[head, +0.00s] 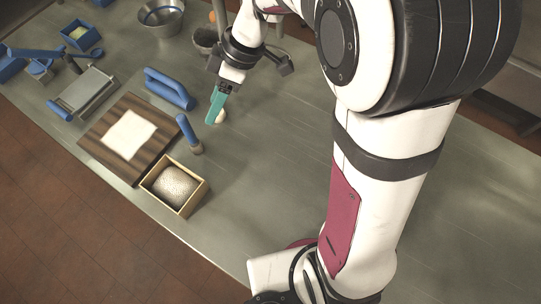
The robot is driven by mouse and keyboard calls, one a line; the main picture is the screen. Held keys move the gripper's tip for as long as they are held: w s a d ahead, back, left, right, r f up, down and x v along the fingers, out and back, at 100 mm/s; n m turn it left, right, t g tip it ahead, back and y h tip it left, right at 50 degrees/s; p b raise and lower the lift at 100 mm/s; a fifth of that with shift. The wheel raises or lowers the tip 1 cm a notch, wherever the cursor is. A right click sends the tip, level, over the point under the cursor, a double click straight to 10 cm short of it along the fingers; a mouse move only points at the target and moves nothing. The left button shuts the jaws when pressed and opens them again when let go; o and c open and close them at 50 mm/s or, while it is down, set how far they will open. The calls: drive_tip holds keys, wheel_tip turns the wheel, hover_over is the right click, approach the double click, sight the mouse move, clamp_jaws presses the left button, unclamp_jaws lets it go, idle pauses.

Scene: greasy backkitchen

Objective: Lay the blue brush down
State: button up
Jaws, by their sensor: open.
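A blue brush (187,131) appears to stand upright, slightly tilted in the picture, on the steel counter between the wooden board and my gripper. Its narrow handle points up and its wider end is at the counter. My gripper (216,107), with teal fingers, is to the right of the brush and a little farther back, apart from it. The fingers overlap in this view, but nothing shows held between them. A small pale round thing (221,117) shows just by the fingertips, partly hidden; I cannot tell whether they touch it.
A dark wooden board (95,143) with a white sheet (130,134) lies left of the brush. A wooden box (187,208) holding a pale textured thing stands in front. A blue-handled tool (168,90) lies behind. A metal bowl (160,17) stands far back. The counter's middle right is clear.

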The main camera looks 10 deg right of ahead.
drive_tip(key=s+d+m+h, duration=0.1)
drive_tip(key=s+d+m, duration=0.3)
drive_tip(key=s+m, duration=0.6)
drive_tip(key=s+d+r+m+h, duration=0.1)
drive_tip(key=s+d+m, duration=0.3)
drive_tip(key=s+m, duration=0.6)
drive_tip(key=shift+s+d+r+h, duration=0.25)
drive_tip(key=shift+s+d+h, duration=0.1)
drive_tip(key=shift+s+h, duration=0.5)
